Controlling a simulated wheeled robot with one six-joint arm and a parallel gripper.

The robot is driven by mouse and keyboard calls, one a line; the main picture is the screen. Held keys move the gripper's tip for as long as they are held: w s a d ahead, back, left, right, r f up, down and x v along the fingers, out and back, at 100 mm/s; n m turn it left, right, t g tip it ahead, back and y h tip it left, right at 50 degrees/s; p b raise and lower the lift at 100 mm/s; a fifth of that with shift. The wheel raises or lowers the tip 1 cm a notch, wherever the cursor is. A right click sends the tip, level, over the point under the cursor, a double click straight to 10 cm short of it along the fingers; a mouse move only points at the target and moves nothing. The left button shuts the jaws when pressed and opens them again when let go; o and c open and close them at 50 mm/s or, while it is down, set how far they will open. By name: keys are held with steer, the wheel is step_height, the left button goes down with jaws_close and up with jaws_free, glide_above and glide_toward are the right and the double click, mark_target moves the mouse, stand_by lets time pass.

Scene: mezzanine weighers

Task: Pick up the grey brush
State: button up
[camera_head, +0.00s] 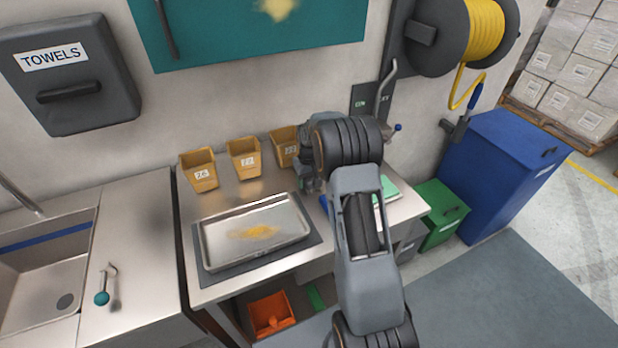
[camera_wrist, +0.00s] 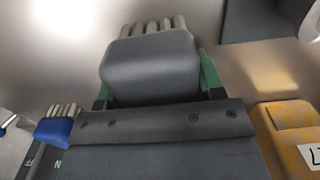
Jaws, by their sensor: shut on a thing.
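The grey brush (camera_wrist: 150,62) fills the middle of the wrist view, with its pale bristle tufts along its top edge. My gripper (camera_wrist: 155,84) is shut on it, with a green finger showing at each side of the grey block. Whether the brush touches the steel surface behind it, I cannot tell. In the head view my arm covers the brush and most of my gripper, which is over the back right of the steel bench (camera_head: 225,290).
A blue brush (camera_wrist: 54,130) lies left of the grey one in the wrist view, and a yellow bin (camera_wrist: 285,125) stands right. A metal tray (camera_head: 215,258) with yellow powder is on the bench, below several yellow bins (camera_head: 243,160). A sink (camera_head: 40,270) is left.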

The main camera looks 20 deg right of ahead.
steer(key=shift+c, duration=0.6)
steer(key=shift+r, duration=0.15)
steer(key=shift+r, duration=0.2)
step_height(320, 180, up, 2)
steer(key=shift+b, duration=0.6)
steer(key=s+a+r+b, duration=0.3)
steer(key=s+a+r, duration=0.3)
steer(key=s+r, duration=0.4)
steer(key=shift+s+a+r, duration=0.15)
steer(key=shift+s, duration=1.15)
